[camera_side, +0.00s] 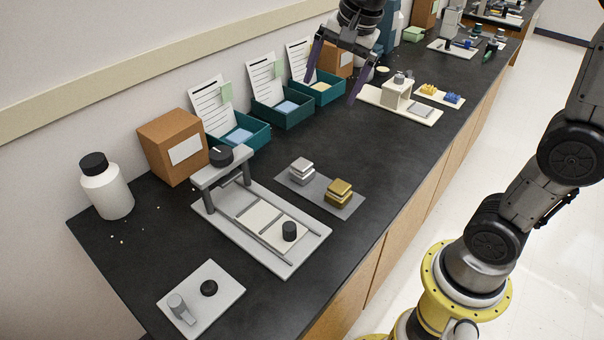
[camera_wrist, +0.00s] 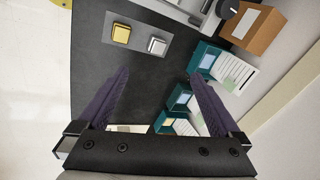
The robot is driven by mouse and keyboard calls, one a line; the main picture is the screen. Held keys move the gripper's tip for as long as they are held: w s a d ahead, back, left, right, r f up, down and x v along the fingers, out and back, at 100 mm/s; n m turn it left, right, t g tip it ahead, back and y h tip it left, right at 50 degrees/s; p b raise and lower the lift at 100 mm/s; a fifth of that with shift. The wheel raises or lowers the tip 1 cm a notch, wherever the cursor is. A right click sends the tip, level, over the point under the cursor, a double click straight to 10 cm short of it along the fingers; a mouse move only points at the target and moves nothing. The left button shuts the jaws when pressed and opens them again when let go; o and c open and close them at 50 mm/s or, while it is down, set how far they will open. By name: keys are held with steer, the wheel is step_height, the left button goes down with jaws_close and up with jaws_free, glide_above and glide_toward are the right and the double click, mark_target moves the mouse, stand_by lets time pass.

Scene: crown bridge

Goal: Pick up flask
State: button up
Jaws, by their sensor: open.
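My gripper (camera_side: 330,92) is open and empty, with its two purple fingers spread above the far half of the dark bench. It also shows in the wrist view (camera_wrist: 159,73), with nothing between the fingers. A white bottle with a black cap (camera_side: 107,192) stands upright at the near left end of the bench, well away from my gripper. It is the most flask-like thing that I can make out, but I cannot tell for sure that it is the flask. The bottle does not show in the wrist view.
Teal bins (camera_side: 297,115) with cards and a brown box (camera_side: 172,147) line the wall. A grey clamp fixture (camera_side: 279,262) and a plate with a silver block (camera_side: 301,170) and a gold block (camera_side: 339,192) lie nearer. A cream stand (camera_side: 397,95) is right of my gripper.

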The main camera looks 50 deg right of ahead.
steer(key=w+d+f+m+g, duration=0.1)
steer(key=w+d+f+m, duration=0.1)
steer(key=w+f, duration=0.35)
steer(key=m+g, duration=0.1)
steer(key=g, duration=0.1)
glide_above(302, 163)
step_height(302, 163, down, 9)
steer(key=shift+g, duration=0.4)
steer(key=f, duration=0.9)
steer(key=shift+s, duration=0.2)
steer(key=shift+w+f, duration=0.15)
steer(key=shift+f, duration=3.1)
steer(key=shift+r, duration=0.15)
jaws_close()
